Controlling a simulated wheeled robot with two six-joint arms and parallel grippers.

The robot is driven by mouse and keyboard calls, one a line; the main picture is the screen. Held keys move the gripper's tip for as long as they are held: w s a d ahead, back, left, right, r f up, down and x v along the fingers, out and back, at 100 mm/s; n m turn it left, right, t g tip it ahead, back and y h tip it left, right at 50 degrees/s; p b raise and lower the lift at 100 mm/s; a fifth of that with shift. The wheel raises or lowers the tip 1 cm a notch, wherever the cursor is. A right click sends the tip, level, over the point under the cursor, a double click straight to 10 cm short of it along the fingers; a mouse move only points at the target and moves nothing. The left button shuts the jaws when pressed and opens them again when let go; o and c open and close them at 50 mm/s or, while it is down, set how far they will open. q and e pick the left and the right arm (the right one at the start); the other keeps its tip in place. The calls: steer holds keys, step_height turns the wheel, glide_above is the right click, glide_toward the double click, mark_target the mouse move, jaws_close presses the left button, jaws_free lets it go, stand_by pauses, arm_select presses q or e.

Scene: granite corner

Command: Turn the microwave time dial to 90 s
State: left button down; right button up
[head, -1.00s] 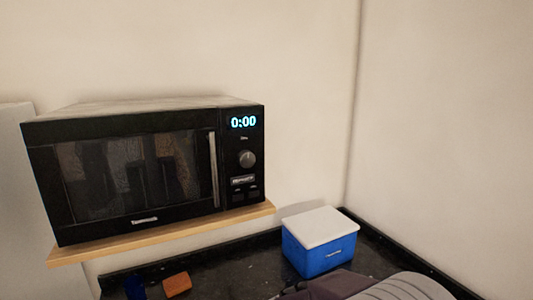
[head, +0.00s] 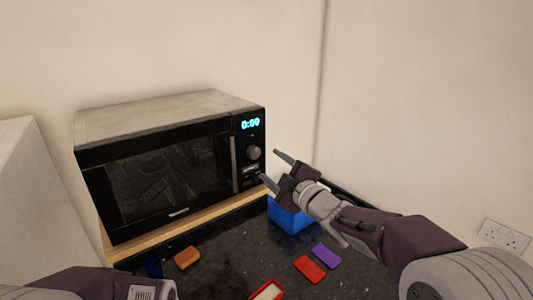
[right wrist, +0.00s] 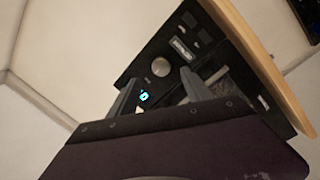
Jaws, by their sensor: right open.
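The black microwave (head: 168,170) stands on a wooden shelf, its door closed. Its lit display (head: 250,124) reads 0:00. The round grey time dial (head: 253,153) sits below the display; it also shows in the right wrist view (right wrist: 161,67). My right gripper (head: 270,169) is open and empty, just right of the control panel, its fingers pointing toward the panel. In the right wrist view the dial lies beyond the fingertips, apart from them.
A blue box (head: 290,215) stands on the dark counter under my right gripper. An orange block (head: 187,257), a red block (head: 309,269), a purple block (head: 326,255) and a red container (head: 267,291) lie nearer. A wall socket (head: 503,236) is at the right.

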mark_target(255, 154)
steer(key=p+x, duration=0.1)
steer(key=x, duration=0.1)
steer(key=p+x, duration=0.1)
steer(key=x, duration=0.1)
steer(key=a+p+x, duration=0.1)
steer(key=x, duration=0.2)
steer(key=shift+s+r+p, duration=0.25)
steer(key=shift+p, duration=0.1)
steer(key=shift+w+f, duration=0.1)
steer(key=shift+w, duration=0.1)
steer(key=shift+w+d+f, duration=0.1)
steer(key=shift+w+d, duration=0.1)
steer(key=shift+d, duration=0.05)
steer(key=shift+s+a, duration=0.1)
jaws_close()
